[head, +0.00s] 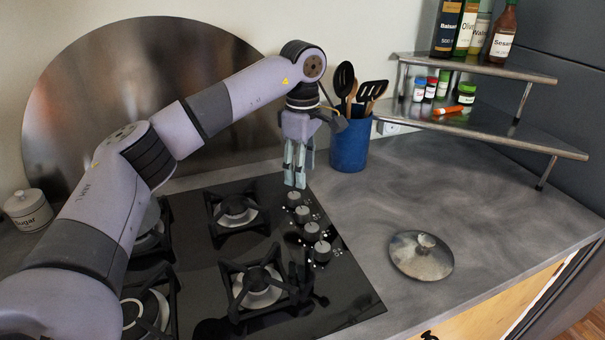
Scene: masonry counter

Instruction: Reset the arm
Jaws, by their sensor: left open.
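My left arm comes in from the left and reaches over the black gas hob (345,303). My left gripper (295,180) points down above the back right edge of the hob, close to the row of control knobs (312,231). Its fingers are open, and I see nothing between them. It hangs just left of the blue utensil pot (350,146). My right gripper does not show.
A metal lid (421,256) lies on the grey counter (470,200) right of the hob. A two-tier corner shelf (490,125) with bottles, spice jars and an orange-red item (448,110) stands at the back right. A sugar jar (28,210) stands at left. The counter's middle right is clear.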

